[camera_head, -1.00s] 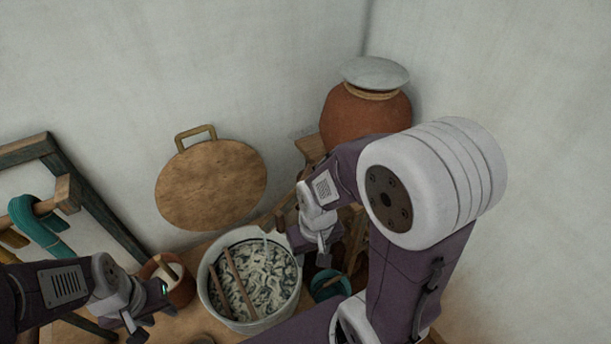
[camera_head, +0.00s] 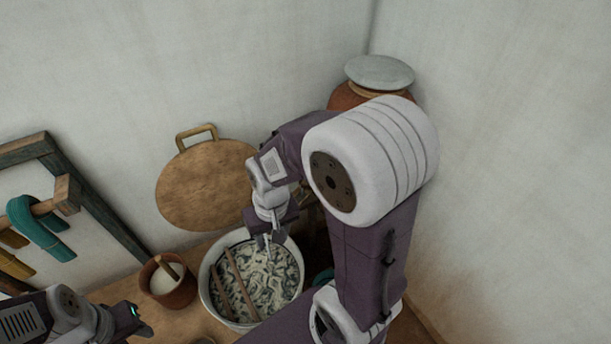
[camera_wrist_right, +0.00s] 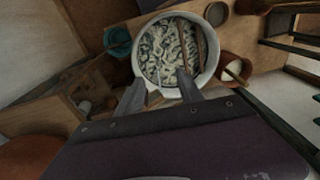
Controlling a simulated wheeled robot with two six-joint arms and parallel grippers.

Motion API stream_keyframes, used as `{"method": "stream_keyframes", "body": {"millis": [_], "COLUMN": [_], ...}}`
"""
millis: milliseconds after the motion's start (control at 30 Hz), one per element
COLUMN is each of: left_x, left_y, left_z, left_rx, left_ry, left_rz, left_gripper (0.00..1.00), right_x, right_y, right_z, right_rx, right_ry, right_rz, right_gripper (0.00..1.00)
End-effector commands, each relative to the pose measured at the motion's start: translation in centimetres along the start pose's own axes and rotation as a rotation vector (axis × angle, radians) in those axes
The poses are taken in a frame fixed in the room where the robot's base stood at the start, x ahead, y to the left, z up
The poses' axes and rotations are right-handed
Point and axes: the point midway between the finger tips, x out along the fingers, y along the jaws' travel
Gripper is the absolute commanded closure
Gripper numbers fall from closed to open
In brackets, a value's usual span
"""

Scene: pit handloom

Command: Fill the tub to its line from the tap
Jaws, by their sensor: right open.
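The tub (camera_head: 210,297) is a pale round vessel holding pale, dark-streaked contents, with two wooden sticks across it. It also shows in the right wrist view (camera_wrist_right: 142,70). A fill line cannot be made out. My right gripper (camera_head: 268,242) is over the tub's back right edge; in the right wrist view its two fingers (camera_wrist_right: 160,88) are apart with nothing clearly between them. A thin pale streak shows near the fingertips; I cannot tell if it is water. The tap cannot be made out. My left gripper (camera_head: 140,322) is low at the left, its jaw gap unclear.
A lidded clay jar (camera_head: 350,96) stands in the back corner, partly behind my right arm. A brown pot (camera_head: 180,296) with pale contents stands left of the tub. A round board (camera_head: 205,185) leans on the wall.

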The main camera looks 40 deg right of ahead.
Motion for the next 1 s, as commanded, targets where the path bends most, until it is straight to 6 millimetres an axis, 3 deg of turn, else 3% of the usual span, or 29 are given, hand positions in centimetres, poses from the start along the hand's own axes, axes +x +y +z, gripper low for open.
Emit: {"method": "stream_keyframes", "body": {"millis": [200,367,467,567,633,733,833,1000], "left_x": [-0.3,-0.9,-1.4,-2.1,-2.4,-2.5,-2.5,-2.7], "left_y": [0.0,0.0,0.0,0.0,0.0,0.1,0.1,0.1], "left_z": [0.0,-0.1,-0.1,-0.2,-0.2,-0.3,-0.3,-0.3], "left_rx": [0.0,0.0,0.0,0.0,0.0,0.0,0.0,0.0], "left_ry": [0.0,0.0,0.0,0.0,0.0,0.0,0.0,0.0], "left_rz": [0.0,0.0,0.0,0.0,0.0,0.0,0.0,0.0], "left_gripper": [0.64,0.64,0.64,0.64,0.64,0.64,0.64,0.64], "right_x": [-2.2,-4.0,-5.1,-5.5,-4.8,-3.5,-3.5,-2.6], "right_y": [0.1,2.3,6.0,12.3,16.3,19.2,20.1,20.0], "right_z": [-5.0,-10.2,-14.3,-17.6,-18.2,-16.9,-16.5,-16.6], "right_rx": [0.143,0.314,0.469,0.644,0.733,0.807,0.829,0.827], "right_ry": [0.014,0.024,0.035,0.056,0.066,0.037,0.038,0.037], "right_rz": [-0.033,-0.065,-0.091,-0.111,-0.11,-0.105,-0.104,-0.104], "right_gripper": [0.56,0.56,0.56,0.56,0.56,0.56,0.56,0.56]}}
